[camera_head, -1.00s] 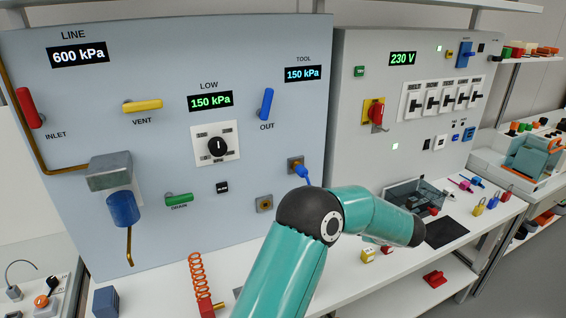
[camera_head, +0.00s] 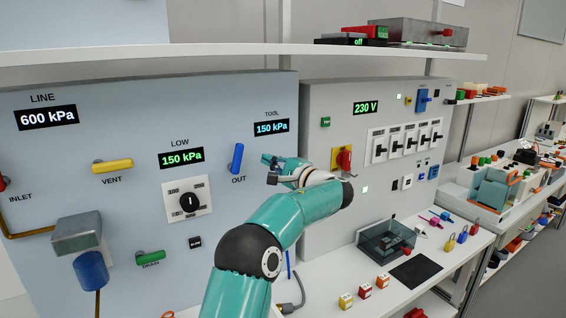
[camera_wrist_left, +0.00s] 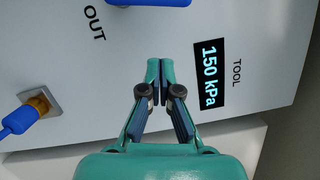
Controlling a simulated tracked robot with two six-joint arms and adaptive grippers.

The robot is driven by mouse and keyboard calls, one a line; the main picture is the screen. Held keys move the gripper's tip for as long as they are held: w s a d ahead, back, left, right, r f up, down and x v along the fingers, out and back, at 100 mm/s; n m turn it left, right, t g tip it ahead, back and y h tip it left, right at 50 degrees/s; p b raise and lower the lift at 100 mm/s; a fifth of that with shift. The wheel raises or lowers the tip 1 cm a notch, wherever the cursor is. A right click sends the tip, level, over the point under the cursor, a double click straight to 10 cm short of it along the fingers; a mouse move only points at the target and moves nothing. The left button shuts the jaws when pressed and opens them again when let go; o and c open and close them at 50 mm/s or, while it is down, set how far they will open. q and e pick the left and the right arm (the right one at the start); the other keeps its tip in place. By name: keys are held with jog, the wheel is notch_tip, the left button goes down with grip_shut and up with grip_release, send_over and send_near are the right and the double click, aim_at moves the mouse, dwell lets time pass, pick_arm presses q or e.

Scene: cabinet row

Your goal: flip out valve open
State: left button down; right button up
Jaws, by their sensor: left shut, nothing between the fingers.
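The blue OUT valve handle (camera_head: 237,158) stands nearly upright on the grey-blue panel, above its OUT label and left of the TOOL display (camera_head: 271,127), which reads 150 kPa. In the left wrist view part of the blue handle (camera_wrist_left: 150,2) shows at the top edge, cut off by the frame. My left gripper (camera_head: 268,166) is just right of the handle in the head view, shut and empty. In the left wrist view its fingertips (camera_wrist_left: 160,66) are together, between the handle and the TOOL display (camera_wrist_left: 208,75), apart from the handle. My right gripper is not in view.
The yellow VENT handle (camera_head: 112,166) and black LOW knob (camera_head: 189,202) are left of the valve. A blue plug in a brass fitting (camera_wrist_left: 36,105) shows in the left wrist view. A second panel with a red switch (camera_head: 344,160) stands right. A shelf (camera_head: 200,60) runs above.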

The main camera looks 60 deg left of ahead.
aim_at(236, 158)
pick_arm(q)
jog(key=shift+s+a+r+p, duration=0.1)
jog(key=shift+a+r+p, duration=0.05)
jog(key=shift+a, duration=0.45)
jog(key=shift+s+a+r+p, duration=0.1)
jog(key=shift+a+p, duration=0.05)
jog(key=shift+a, duration=0.4)
jog(key=s, duration=0.3)
jog(key=shift+s+r, duration=0.25)
jog(key=shift+r, duration=0.1)
jog(key=shift+s+a+f, duration=0.1)
jog(key=shift+s, duration=0.05)
jog(key=n+b, duration=0.1)
jog(key=b, duration=0.1)
jog(key=s+n+b, duration=0.1)
jog(key=b, duration=0.1)
jog(key=shift+r+n+h, duration=0.25)
jog(key=shift+n+h, duration=0.15)
jog(key=shift+s+r+n, duration=0.1)
jog(key=shift+r+n, duration=0.15)
jog(key=shift+n, duration=0.05)
jog(key=shift+r, duration=0.1)
